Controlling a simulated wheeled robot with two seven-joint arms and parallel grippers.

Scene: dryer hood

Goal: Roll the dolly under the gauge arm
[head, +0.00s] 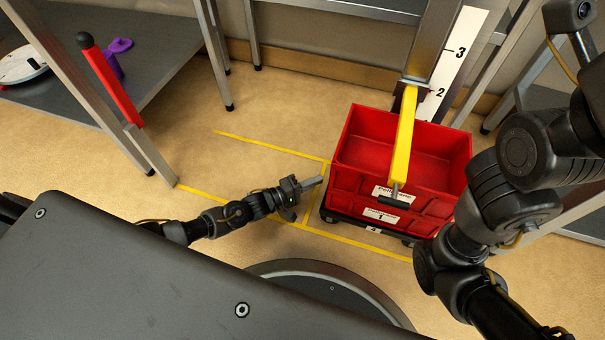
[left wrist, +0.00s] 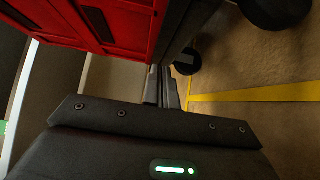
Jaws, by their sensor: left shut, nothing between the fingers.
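The dolly (head: 338,217) is a low black base on casters carrying stacked red crates (head: 350,180) with white labels. It stands on the floor right of centre. In the left wrist view its dark frame (left wrist: 192,28) and a caster (left wrist: 187,62) show beside the red crate (left wrist: 120,20). The yellow gauge arm (head: 404,140) reaches from a metal post out over the crates. My left gripper (head: 313,183) is shut and empty at the dolly's left side, close to it; its fingers (left wrist: 164,88) point at the frame. I cannot tell whether they touch. My right gripper is out of view.
Yellow tape lines (head: 250,143) mark the floor around the dolly. A numbered white scale (head: 456,60) stands behind the post (head: 432,45). A grey table (head: 150,50) with a red lever (head: 110,80) is at left.

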